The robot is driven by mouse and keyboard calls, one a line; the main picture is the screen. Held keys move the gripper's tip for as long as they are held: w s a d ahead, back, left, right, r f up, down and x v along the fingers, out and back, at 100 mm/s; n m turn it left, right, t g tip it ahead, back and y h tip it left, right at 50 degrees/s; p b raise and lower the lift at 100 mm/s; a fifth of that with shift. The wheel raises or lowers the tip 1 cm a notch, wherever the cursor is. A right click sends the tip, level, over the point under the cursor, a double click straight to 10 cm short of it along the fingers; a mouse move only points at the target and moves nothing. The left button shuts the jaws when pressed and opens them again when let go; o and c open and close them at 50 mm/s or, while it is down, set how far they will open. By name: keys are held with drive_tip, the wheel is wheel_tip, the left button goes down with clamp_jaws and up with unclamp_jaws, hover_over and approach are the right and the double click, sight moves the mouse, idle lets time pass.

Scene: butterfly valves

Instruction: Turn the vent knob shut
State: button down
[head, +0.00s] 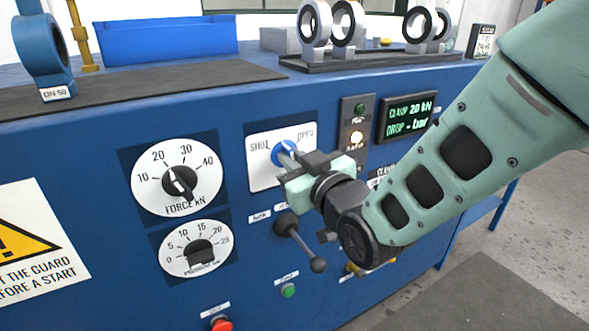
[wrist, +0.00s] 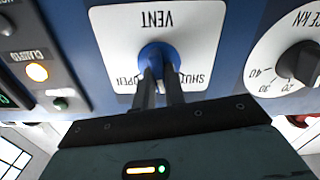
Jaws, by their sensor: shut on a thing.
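The vent knob (head: 284,146) is blue and sits on a white plate (head: 262,180) marked SHUT on the left and OPEN on the right. In the wrist view the picture is upside down, and the knob (wrist: 158,52) is at the top middle below the word VENT. My gripper (head: 287,155) reaches it from the front right. In the wrist view its two dark fingers (wrist: 161,80) are shut on the knob, one on each side. The fingers hide much of the knob, and I cannot tell exactly where it points.
A FORCE kN dial (head: 177,178) and a smaller pressure dial (head: 195,248) are left of the plate. A lever with a ball end (head: 317,264) sticks out below my gripper. A lamp panel (head: 357,125) and a green display (head: 408,115) are to the right.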

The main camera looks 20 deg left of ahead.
drive_tip(key=shift+s+a+f+n+b, duration=0.1)
drive_tip(key=shift+n+b, duration=1)
drive_tip(key=shift+n, duration=1.35)
drive_tip(key=shift+s+a+f+n+b, duration=0.1)
drive_tip(key=shift+n+b, duration=1)
drive_tip(key=shift+n, duration=1.35)
drive_tip(key=c, duration=1.5)
unclamp_jaws()
drive_tip(key=shift+o, duration=0.2)
drive_tip(key=shift+d, duration=0.1)
